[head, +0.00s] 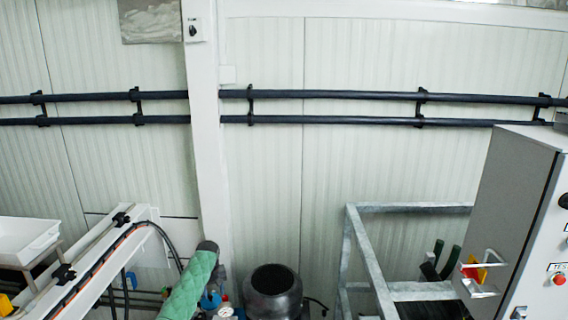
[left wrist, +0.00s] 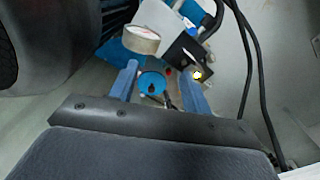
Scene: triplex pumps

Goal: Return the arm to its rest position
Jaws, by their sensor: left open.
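My left gripper (left wrist: 158,70) shows in the left wrist view, with its two blue fingers apart and nothing held between them. Beyond the fingers is a blue round fitting (left wrist: 152,84) with a dark centre. A round gauge-like part (left wrist: 141,39) and a black block (left wrist: 183,50) sit just above it in the picture. I cannot tell whether the fingers touch any of these. In the head view I cannot make out either gripper. My right gripper is in neither view.
The head view shows a green quilted pipe cover (head: 190,285), a black vessel (head: 272,292), a galvanised frame (head: 375,262) and a grey control cabinet (head: 502,215). A white tray (head: 28,240) stands at left. Dark cables (left wrist: 256,90) hang right of the gripper in the wrist view.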

